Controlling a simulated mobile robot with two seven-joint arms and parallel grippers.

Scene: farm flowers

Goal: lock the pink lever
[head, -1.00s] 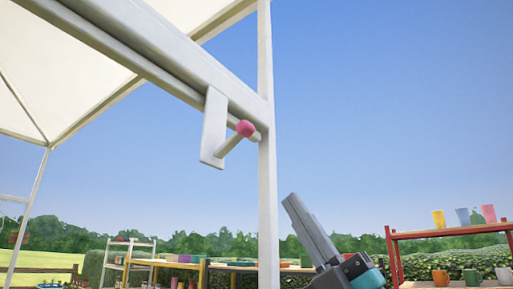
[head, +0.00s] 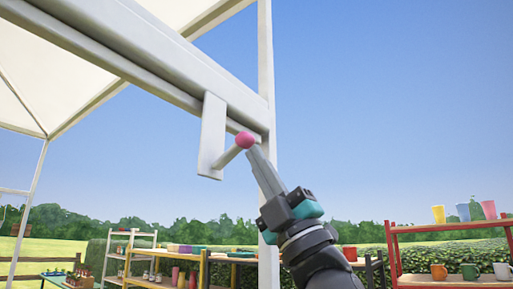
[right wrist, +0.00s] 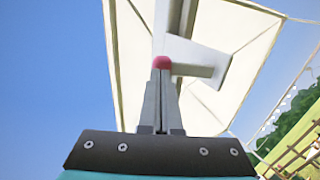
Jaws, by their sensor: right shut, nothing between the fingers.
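The pink lever (head: 244,140) is a white rod with a pink ball end. It sticks out from a flat white plate (head: 212,135) that hangs under the canopy's beam. The rod slants up to the right toward the pink ball. My right gripper (head: 256,152) is shut and empty, with its tips right at the ball's lower right. In the right wrist view the pink ball (right wrist: 162,62) shows just beyond the tips of my shut fingers (right wrist: 160,75); I cannot tell whether they touch. My left gripper is not in view.
The white canopy beam (head: 130,62) and upright post (head: 267,90) stand close to my right gripper. A red shelf (head: 450,229) with cups is at the right, and shelves with pots (head: 190,262) are behind, below. Open sky lies to the right of the post.

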